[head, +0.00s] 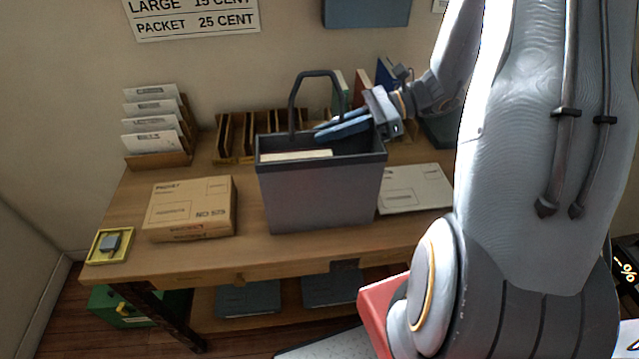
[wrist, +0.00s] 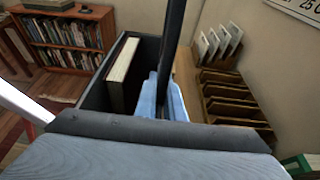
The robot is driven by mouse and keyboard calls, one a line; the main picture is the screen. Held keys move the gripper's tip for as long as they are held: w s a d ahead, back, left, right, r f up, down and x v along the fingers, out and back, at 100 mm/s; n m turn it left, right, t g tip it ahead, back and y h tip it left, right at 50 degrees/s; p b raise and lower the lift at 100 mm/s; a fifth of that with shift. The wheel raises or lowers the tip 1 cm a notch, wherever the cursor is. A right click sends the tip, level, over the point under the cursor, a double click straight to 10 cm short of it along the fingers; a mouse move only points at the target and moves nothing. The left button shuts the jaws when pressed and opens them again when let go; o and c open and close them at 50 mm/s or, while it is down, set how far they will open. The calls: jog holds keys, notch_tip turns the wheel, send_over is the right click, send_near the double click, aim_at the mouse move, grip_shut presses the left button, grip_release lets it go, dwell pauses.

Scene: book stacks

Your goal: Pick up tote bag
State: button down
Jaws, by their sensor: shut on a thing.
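The tote bag (head: 322,197) is a dark grey, box-shaped bag with an open top and an upright loop handle. It stands upright over the middle of the wooden table; I cannot tell whether its base touches the wood. A pale book sits inside it, and the book (wrist: 123,74) also shows in the wrist view. My gripper (head: 322,133) reaches in from the right with blue fingers, low on the handle and just above the rim. In the wrist view the fingers (wrist: 164,98) are closed around the dark handle strap (wrist: 173,42). The fingertips partly hide the strap.
A cardboard packet (head: 190,208) lies left of the bag and a white envelope (head: 415,188) right of it. Behind stand a wooden slotted rack (head: 232,137) and a card holder (head: 158,160). A yellow tray (head: 108,246) sits at the table's left corner.

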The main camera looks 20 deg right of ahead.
jog(key=shift+r, duration=0.1)
dwell(0.3)
jog(key=shift+r+b, duration=1.1)
jog(key=shift+r, duration=3.85)
jog(key=shift+s, duration=0.15)
